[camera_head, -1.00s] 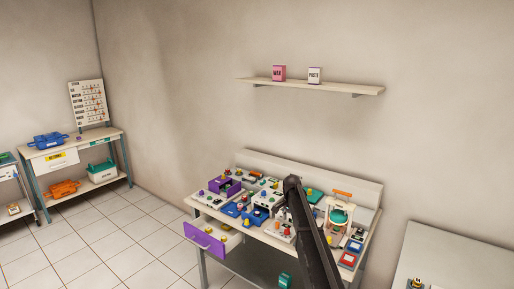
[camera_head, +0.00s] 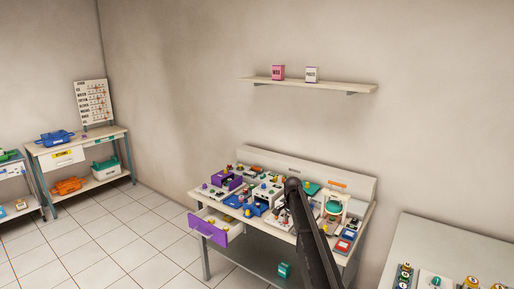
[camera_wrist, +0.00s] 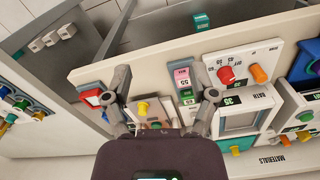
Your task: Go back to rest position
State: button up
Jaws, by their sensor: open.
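My gripper (camera_wrist: 165,90) shows in the wrist view with its two fingers spread wide apart and nothing between them. It is above the workbench (camera_head: 345,262), over a panel with coloured knobs and small labelled blocks. In the head view my dark arm reaches up in front of the bench, and the gripper end is too hidden there to make out its fingers.
The bench holds several coloured boxes and knobs, and a purple drawer (camera_head: 208,230) stands open at its left. A wall shelf (camera_head: 310,84) carries a pink box (camera_head: 278,72) and a white box (camera_head: 311,74). A second table (camera_head: 440,240) is at right. Tiled floor lies clear at left.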

jog(key=s+f+n+b, duration=0.1)
jog(key=s+f+n, duration=0.1)
jog(key=s, duration=1.2)
jog(key=s+d+f+n+b, duration=0.1)
jog(key=s+n, duration=0.3)
jog(key=s, duration=1.1)
jog(key=s+d+f+n+b, duration=0.1)
jog(key=s+f+n+b, duration=0.1)
jog(key=s, duration=1.3)
jog(key=shift+f+n+b, duration=0.3)
jog(key=shift+n+b, duration=0.4)
jog(key=shift+n, duration=0.3)
